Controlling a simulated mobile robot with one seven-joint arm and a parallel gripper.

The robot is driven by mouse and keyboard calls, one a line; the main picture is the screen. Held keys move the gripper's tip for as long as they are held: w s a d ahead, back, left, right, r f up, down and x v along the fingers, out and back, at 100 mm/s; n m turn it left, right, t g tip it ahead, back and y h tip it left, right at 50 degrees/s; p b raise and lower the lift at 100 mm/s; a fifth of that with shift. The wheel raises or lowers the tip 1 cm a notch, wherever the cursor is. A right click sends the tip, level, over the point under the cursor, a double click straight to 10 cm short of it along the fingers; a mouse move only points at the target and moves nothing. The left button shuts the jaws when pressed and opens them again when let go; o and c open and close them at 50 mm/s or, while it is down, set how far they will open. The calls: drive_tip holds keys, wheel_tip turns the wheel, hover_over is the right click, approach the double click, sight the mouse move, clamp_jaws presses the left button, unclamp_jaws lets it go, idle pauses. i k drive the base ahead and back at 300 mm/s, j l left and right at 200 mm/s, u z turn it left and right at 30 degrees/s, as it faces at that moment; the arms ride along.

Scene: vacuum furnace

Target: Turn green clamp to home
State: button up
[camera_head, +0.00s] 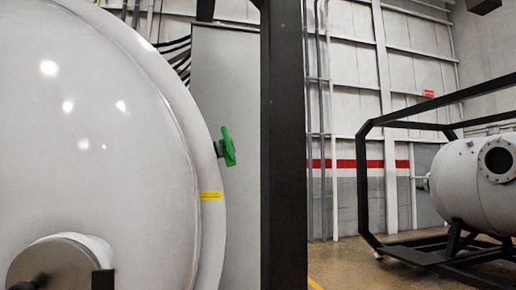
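The green clamp (228,147) sits at the right rim of the large round grey-white furnace door (110,140), a little above a yellow label. Its handle stands nearly upright, tilted slightly, with a short stub joining it to the rim on its left. Nothing touches the clamp. My gripper is not in this view.
A thick black post (284,150) stands just right of the clamp, with a grey panel (225,80) behind it. A short cylinder (60,264) juts from the lower door. A smaller grey vessel (470,180) in a black frame stands at right. Floor between shows clear.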

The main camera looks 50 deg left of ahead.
sight(227, 144)
drive_tip(key=i+u, duration=0.2)
drive_tip(key=i, duration=0.3)
drive_tip(key=i+l+u, duration=0.25)
drive_tip(key=i, duration=0.2)
